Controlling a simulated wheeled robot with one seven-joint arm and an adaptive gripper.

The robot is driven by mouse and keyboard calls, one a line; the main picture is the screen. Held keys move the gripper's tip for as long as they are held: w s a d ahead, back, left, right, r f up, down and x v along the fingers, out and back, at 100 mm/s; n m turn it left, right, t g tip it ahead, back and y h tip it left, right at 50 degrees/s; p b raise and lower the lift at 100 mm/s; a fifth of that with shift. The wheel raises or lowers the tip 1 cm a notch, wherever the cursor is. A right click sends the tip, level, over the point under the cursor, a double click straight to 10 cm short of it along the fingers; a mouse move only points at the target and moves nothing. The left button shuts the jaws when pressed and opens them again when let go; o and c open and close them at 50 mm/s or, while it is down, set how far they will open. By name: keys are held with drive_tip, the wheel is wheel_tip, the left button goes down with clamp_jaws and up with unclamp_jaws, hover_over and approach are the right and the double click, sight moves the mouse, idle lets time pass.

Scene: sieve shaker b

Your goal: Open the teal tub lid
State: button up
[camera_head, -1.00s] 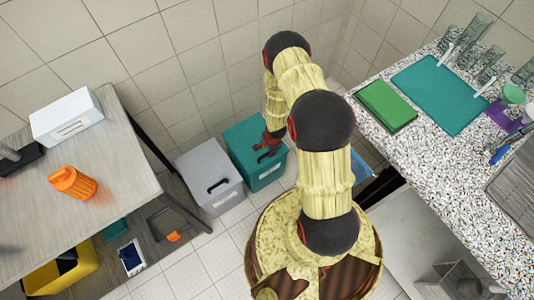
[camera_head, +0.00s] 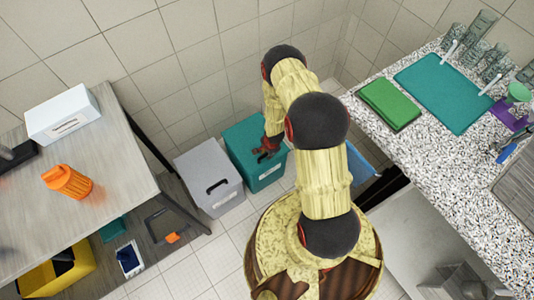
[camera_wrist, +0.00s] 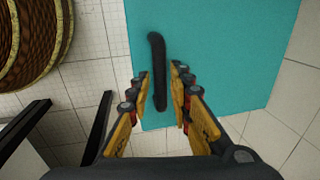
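The teal tub (camera_head: 264,174) stands on the floor against the tiled wall, its lid (camera_head: 240,138) on top and closed. In the wrist view the teal lid (camera_wrist: 230,50) fills the upper right, with a dark bar handle (camera_wrist: 157,70) on it. My gripper (camera_wrist: 160,80) is open, its two yellow and black fingers on either side of the handle's near end. I cannot tell whether the fingers touch the handle or the lid. In the head view my gripper (camera_head: 266,150) is over the lid and hides its handle.
A grey tub (camera_head: 210,170) with a dark handle stands close on the left of the teal tub. A table (camera_head: 120,150) with a white box (camera_head: 62,115) and orange bottle (camera_head: 68,181) is at left. A speckled counter (camera_head: 450,180) is at right.

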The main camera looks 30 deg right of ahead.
clamp_jaws()
idle(0.5)
drive_tip(key=shift+r, duration=0.15)
